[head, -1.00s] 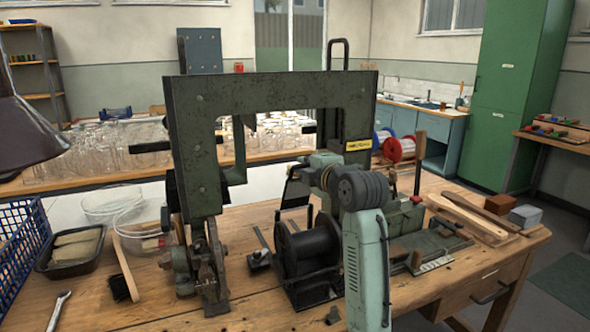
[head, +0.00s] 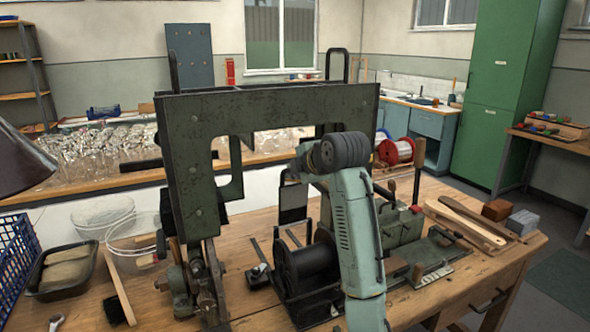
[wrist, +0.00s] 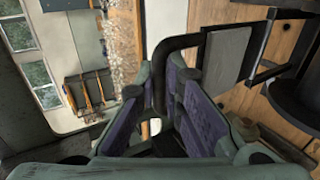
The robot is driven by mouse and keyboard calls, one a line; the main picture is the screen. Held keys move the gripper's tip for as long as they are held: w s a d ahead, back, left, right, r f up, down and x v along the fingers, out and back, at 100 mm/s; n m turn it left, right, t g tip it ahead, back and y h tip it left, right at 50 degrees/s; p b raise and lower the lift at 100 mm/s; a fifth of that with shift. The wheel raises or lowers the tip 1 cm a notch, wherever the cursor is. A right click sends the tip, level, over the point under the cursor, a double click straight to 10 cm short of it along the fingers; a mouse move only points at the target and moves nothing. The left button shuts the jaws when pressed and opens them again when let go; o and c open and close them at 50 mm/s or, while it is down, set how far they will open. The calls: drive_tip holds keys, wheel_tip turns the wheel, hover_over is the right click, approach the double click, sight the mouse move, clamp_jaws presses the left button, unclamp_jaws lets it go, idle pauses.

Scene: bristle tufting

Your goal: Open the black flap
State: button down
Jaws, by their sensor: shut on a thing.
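The black flap (head: 293,203) shows in the head view as a small dark panel standing up behind the black spool, seen just left of my arm. In the wrist view the flap (wrist: 226,54) is a flat grey-black plate with a bent black handle (wrist: 180,43) at its edge. My gripper (wrist: 178,75) is shut on this handle, which runs down between the two purple-padded fingers. In the head view my pale green arm largely hides the gripper, and the exact grip is hard to see there.
A tall dark green metal frame (head: 190,150) stands close left of my arm. The black spool (head: 305,265) sits in front of the flap. A brush (head: 118,285), a black tray (head: 38,283) and wooden strips (head: 465,222) lie on the bench. A lamp hangs at left.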

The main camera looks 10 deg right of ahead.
drive_tip(key=shift+r, duration=0.15)
drive_tip(key=c, duration=1.7)
unclamp_jaws()
drive_tip(key=v, duration=1.2)
drive_tip(key=shift+s, duration=0.1)
